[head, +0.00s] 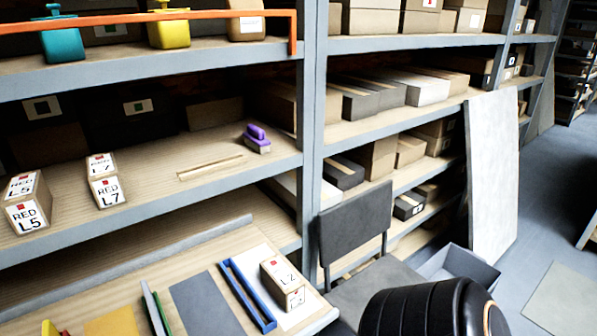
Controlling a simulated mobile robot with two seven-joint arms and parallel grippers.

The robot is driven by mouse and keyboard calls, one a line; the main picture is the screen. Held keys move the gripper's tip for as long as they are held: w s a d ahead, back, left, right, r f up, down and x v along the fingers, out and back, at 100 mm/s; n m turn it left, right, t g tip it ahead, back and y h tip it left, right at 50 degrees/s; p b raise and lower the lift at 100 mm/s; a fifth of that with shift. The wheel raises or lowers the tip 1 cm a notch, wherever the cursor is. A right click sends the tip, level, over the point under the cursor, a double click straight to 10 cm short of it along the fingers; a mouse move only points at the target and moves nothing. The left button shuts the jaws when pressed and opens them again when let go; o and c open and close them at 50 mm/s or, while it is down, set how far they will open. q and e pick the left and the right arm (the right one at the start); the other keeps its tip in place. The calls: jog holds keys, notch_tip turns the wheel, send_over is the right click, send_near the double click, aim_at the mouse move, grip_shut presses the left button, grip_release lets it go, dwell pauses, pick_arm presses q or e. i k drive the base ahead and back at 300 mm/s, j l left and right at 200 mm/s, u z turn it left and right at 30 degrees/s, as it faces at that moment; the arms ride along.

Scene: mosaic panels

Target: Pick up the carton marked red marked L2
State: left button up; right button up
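A small brown carton with white labels and a red mark, reading L2 (283,284), stands on the right part of the low work table (232,238) in the head view. It stands on a white area just right of a blue strip (247,294). Its front label is partly hard to read. Two similar cartons stand on the shelf above and to the left: RED L7 (106,183) and RED L5 (29,204).
A dark chair (355,222) stands right of the table, close to the carton. A grey open bin (459,266) and a leaning pale board (492,180) are farther right. The shelf (150,215) overhangs the table's back. A purple-handled tool (257,139) lies on that shelf.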

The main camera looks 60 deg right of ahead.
aim_at(285, 285)
jog(key=z, duration=1.8)
jog(key=i+l, duration=0.1)
jog(key=l, duration=0.7)
jog(key=i+l, duration=0.15)
jog(key=l, duration=0.25)
jog(key=l+u, duration=0.15)
jog(key=l, duration=0.25)
jog(key=i+l+u, duration=0.15)
jog(key=l, duration=0.25)
